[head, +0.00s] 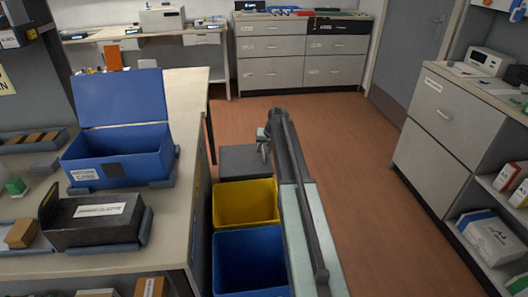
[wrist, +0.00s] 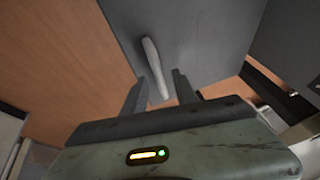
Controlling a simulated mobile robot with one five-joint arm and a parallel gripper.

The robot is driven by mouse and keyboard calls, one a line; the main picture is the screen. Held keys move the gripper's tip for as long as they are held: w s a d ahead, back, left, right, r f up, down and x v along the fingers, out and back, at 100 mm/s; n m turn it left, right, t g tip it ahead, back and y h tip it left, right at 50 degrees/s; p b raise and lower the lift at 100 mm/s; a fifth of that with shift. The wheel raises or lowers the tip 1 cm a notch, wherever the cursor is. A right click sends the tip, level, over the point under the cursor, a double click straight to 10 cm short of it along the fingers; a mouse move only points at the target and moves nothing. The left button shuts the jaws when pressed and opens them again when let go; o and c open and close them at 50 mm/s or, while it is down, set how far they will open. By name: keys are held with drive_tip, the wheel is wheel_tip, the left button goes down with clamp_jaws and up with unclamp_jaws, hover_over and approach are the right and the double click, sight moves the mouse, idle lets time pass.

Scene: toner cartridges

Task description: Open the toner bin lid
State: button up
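A grey, flat-topped bin (head: 240,162) stands on the floor behind the yellow bin; its lid looks shut. My gripper (head: 264,138) is at the right edge of this lid, partly hidden by my arm. In the wrist view a dark grey panel (wrist: 205,35), which looks like the lid, fills the top middle. A pale bar handle (wrist: 154,68) runs along it. My gripper's fingers (wrist: 161,78) are apart, with the near end of the handle between their tips. I cannot tell whether either finger touches it.
An open yellow bin (head: 245,203) and an open blue bin (head: 250,262) stand in front of the grey one. A workbench (head: 190,100) with a blue open-lidded box (head: 125,155) is close on the left. Drawers (head: 440,150) stand right; floor between is clear.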

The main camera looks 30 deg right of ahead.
clamp_jaws()
drive_tip(key=shift+a, duration=0.1)
idle(1.2)
